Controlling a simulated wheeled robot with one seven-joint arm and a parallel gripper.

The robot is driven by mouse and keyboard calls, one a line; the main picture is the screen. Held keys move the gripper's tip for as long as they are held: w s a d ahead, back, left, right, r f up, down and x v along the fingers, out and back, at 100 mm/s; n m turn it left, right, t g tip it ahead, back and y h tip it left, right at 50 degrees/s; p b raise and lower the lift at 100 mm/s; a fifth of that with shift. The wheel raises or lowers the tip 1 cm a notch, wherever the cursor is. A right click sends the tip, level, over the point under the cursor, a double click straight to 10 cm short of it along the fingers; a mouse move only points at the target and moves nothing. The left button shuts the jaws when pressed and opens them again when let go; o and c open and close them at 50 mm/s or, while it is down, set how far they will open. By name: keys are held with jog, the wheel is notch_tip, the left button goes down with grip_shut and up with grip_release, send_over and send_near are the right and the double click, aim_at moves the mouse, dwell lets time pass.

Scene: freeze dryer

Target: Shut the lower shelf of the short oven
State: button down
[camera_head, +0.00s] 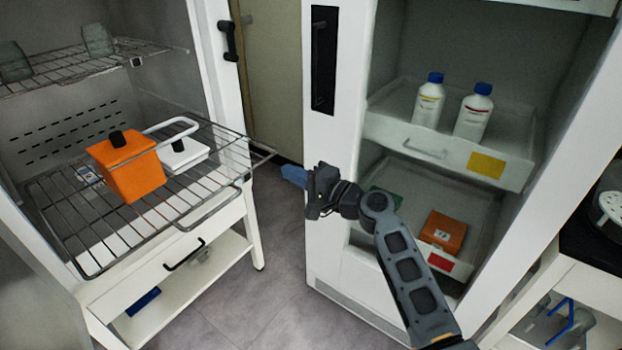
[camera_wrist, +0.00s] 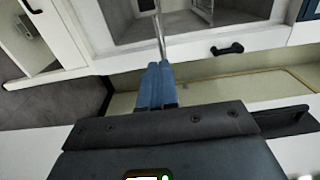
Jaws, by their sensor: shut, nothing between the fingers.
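The lower shelf (camera_head: 75,235) of the short oven at left is a wire rack. It is slid out past the oven's front and carries an orange box (camera_head: 130,165) with a black knob and a white item (camera_head: 182,155). The upper wire shelf (camera_head: 60,70) sits inside the oven. My gripper (camera_head: 290,175) is shut and empty, its blue fingers pointing left, just right of the lower shelf's right end. In the wrist view the shut fingers (camera_wrist: 157,78) point at a thin metal rod (camera_wrist: 160,35); I cannot tell whether they touch.
A white cabinet at right has an upper drawer (camera_head: 385,130) with two white bottles (camera_head: 450,110) and a lower drawer with an orange box (camera_head: 443,230). Grey floor (camera_head: 275,260) is clear between the two units.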

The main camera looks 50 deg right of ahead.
aim_at(266, 161)
jog(key=shift+w+p, duration=0.3)
jog(key=shift+w, duration=2.35)
jog(key=shift+w, duration=0.1)
